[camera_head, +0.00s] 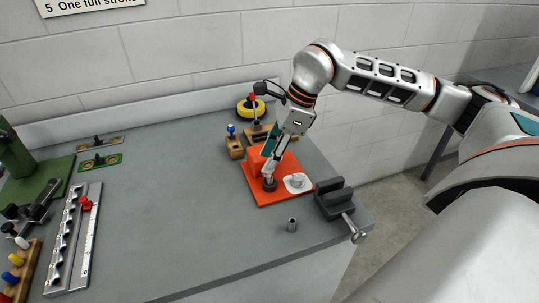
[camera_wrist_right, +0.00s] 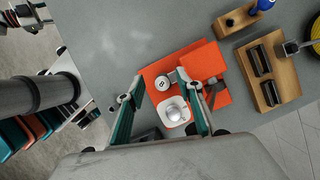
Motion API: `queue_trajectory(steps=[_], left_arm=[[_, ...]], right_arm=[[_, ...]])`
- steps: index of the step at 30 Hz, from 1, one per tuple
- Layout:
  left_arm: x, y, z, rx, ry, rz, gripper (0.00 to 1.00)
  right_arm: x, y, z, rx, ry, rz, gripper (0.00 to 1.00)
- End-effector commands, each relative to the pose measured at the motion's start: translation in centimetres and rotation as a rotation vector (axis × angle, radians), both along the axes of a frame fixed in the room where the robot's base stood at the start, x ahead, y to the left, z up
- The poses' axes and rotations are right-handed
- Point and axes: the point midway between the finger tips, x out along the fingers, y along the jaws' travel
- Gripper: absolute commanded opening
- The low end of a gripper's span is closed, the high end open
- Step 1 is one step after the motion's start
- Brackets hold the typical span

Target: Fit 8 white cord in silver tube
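My right gripper (camera_head: 271,181) points down over the orange mat (camera_head: 265,198). In the right wrist view the fingers of the right gripper (camera_wrist_right: 163,92) are apart, with nothing clearly held between them. A small dark round piece marked 8 (camera_wrist_right: 162,84) shows between them; its dark side shows in the head view (camera_head: 269,185), just below the fingertips. I cannot tell whether they touch it. A white rounded piece, possibly the cord (camera_head: 297,180), sits on a white pad on the mat.
A dark vise (camera_head: 335,197) stands at the bench's right edge. Wooden blocks (camera_head: 235,147) and a yellow roll (camera_head: 251,107) are behind the mat. A metal rail (camera_head: 68,238) with a red slider lies at left. The middle of the bench is clear.

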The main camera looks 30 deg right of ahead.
Motion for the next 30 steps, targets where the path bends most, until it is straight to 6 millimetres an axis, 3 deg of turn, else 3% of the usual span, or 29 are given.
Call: queue_trajectory(steps=[7, 21, 30], left_arm=[[0.0, 0.1, 0.0, 0.002, 0.001, -0.001, 0.4], [0.0, 0.0, 0.0, 0.0, 0.0, 0.0, 0.4], [0.0, 0.0, 0.0, 0.0, 0.0, 0.0, 0.4]], right_arm=[[-0.1, -0.4, 0.9, -0.001, -0.001, -0.003, 0.36], [-1.3, -2.4, 6.7, -0.001, -0.002, -0.002, 0.36], [-1.5, -2.7, 7.4, -0.001, 0.001, -0.001, 0.36]])
